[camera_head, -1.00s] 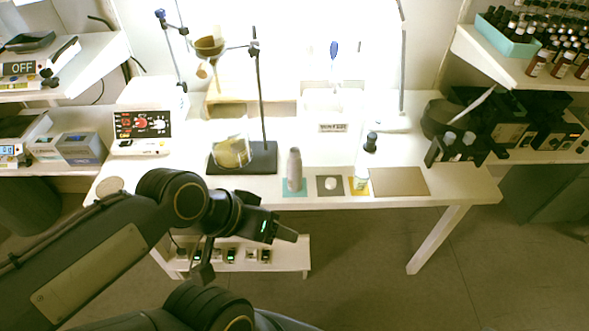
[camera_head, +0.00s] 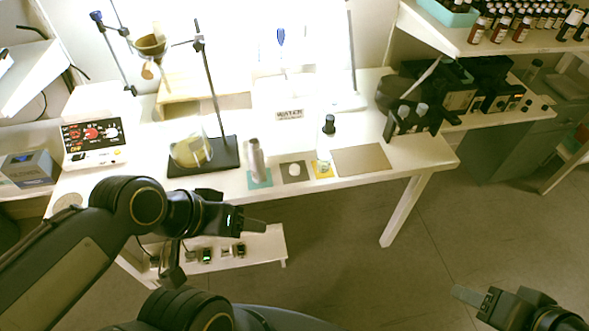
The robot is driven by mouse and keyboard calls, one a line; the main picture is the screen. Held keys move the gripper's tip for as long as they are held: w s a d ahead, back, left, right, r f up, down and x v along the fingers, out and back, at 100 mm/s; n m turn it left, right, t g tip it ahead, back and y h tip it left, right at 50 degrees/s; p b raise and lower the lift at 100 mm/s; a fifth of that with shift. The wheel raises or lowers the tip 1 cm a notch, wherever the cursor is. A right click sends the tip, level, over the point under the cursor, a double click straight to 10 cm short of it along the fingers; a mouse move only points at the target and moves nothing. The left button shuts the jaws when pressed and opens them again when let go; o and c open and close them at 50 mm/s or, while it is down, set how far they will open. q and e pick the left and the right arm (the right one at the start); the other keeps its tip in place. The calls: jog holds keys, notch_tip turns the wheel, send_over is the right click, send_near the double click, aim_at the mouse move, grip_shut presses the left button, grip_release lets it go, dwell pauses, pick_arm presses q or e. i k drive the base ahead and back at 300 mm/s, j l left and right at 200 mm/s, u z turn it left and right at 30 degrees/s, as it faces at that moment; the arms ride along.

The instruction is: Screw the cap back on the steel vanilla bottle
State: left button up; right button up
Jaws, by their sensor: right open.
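The steel bottle (camera_head: 256,162) stands upright on a teal mat (camera_head: 262,184) near the table's front edge. A small white round piece, perhaps the cap (camera_head: 294,171), lies on the dark grey mat (camera_head: 287,179) just right of it. The bottle's mouth is too small to make out. My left gripper (camera_head: 245,221) is in front of and below the table edge, apart from the bottle; its jaw gap is not clear. My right gripper (camera_head: 470,305) is at the lower right, open and empty over the floor, far from the bottle.
A flask (camera_head: 191,150) and metal stand (camera_head: 210,80) are left of the steel bottle. A dark rack (camera_head: 412,122) stands at the table's right.

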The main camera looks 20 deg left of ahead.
aim_at(255, 153)
jog(key=j+z, duration=0.5)
jog(key=k+j+z, duration=0.1)
jog(key=j+z, duration=0.35)
jog(key=i+j+z, duration=0.1)
jog(key=j+z, duration=0.15)
jog(key=j, duration=0.25)
